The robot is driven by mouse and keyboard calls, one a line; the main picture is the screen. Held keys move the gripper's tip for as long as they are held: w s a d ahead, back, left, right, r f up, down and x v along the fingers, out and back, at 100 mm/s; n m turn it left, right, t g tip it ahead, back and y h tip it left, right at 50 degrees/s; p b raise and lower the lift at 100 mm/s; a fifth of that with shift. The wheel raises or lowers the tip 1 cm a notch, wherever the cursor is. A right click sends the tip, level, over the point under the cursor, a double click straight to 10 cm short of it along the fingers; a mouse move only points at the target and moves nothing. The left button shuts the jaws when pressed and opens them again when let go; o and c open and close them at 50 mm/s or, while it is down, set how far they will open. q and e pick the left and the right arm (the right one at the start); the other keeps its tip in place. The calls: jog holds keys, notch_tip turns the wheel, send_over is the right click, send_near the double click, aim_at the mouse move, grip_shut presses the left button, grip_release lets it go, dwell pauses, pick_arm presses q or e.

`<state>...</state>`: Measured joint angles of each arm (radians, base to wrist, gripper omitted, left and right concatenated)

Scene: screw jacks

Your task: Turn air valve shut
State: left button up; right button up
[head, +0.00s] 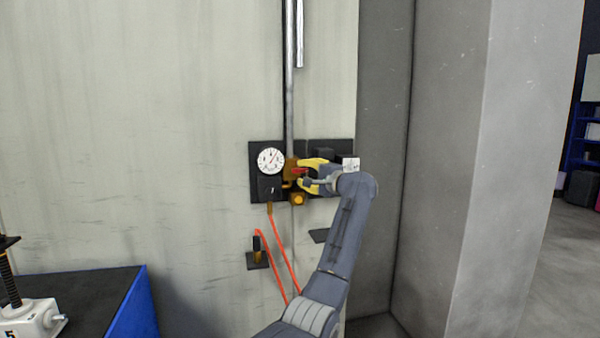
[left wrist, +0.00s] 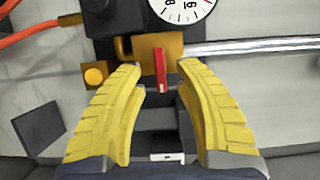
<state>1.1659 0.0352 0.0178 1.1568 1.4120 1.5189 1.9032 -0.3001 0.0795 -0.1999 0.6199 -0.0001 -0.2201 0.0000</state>
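The air valve has a brass body (head: 291,168) on a black wall panel, with a small red handle (head: 299,171). In the left wrist view the brass body (left wrist: 150,48) lies just beyond the fingertips. The red handle (left wrist: 160,68) stands between the tips, with a gap on each side. My left gripper (head: 304,176) has yellow fingers and is at the valve; in the left wrist view it (left wrist: 162,70) is open around the handle, without visible contact. My right gripper is not in view.
A round white gauge (head: 270,160) sits left of the valve. A metal pipe (head: 290,90) runs up the wall. Orange hoses (head: 283,255) hang below the panel. A small bracket (head: 257,260) juts from the wall. A dark-topped blue bench (head: 95,300) holds a white screw jack (head: 32,320).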

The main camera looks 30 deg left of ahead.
pick_arm(q)
jog(key=shift+x, duration=1.45)
grip_shut()
